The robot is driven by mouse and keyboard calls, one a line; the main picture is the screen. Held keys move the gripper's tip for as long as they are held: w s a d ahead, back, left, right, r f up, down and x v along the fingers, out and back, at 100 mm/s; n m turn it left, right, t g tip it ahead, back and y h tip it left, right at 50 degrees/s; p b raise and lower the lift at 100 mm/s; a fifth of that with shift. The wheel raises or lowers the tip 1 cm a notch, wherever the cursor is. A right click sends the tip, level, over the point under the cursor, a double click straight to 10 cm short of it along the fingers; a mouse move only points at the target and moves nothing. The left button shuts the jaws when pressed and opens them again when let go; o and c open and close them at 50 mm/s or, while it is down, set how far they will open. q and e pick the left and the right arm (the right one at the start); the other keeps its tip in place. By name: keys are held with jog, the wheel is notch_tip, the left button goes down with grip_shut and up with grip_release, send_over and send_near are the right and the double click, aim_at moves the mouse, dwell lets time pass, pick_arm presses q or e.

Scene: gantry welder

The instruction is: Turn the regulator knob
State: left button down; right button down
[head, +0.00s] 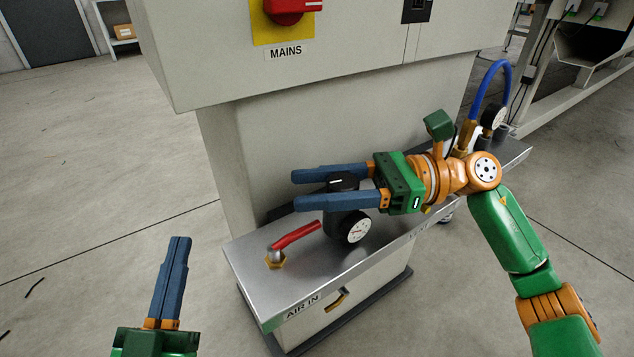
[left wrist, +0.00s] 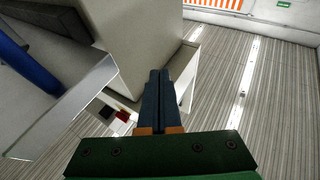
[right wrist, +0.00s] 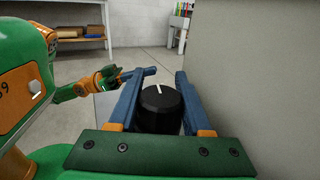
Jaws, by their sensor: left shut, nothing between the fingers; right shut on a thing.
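The regulator knob (right wrist: 160,108) is a black ribbed cylinder with a white mark on top. In the right wrist view it sits between the two blue fingers of my right gripper (right wrist: 156,95), which is shut on it. In the head view the knob (head: 343,182) shows between the fingers of my right gripper (head: 308,188), above a black regulator body with a round white gauge (head: 355,227). My left gripper (head: 180,245) is shut and empty, off to the left of the shelf. Its closed fingers also show in the left wrist view (left wrist: 157,80).
A metal shelf (head: 290,282) marked AIR IN carries a red valve lever (head: 297,235) left of the regulator. A blue hose (head: 492,78) and a second gauge (head: 493,117) stand at its right end. A cabinet (head: 330,60) with a red MAINS switch (head: 288,8) rises behind.

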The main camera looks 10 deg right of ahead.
jog(key=shift+c, duration=1.7)
grip_release()
pick_arm(q)
jog(key=shift+f, duration=0.1)
jog(key=shift+w, duration=0.1)
pick_arm(e)
jog(key=shift+r, duration=0.1)
pick_arm(q)
notch_tip(320, 180, down, 8)
jog(key=w+a+g+y+p, duration=0.1)
jog(key=g+y+p, duration=0.1)
jog(key=g, duration=0.3)
jog(key=s+a+f+g+y+p, duration=0.1)
jog(key=s+a+f+g, duration=0.1)
jog(key=s+f+g, duration=0.3)
jog(key=s+a+f+n+g+y+p, duration=0.1)
jog(key=s+f+g, duration=0.4)
jog(key=f, duration=0.5)
jog(key=shift+s+a+y, duration=0.25)
jog(key=shift+a+y, duration=0.15)
jog(key=shift+a, duration=0.1)
pick_arm(e)
jog(key=s+a+r, duration=0.3)
jog(key=s+r, duration=0.9)
jog(key=s, duration=0.1)
jog(key=shift+s+r, duration=0.35)
jog(key=shift+r, duration=0.05)
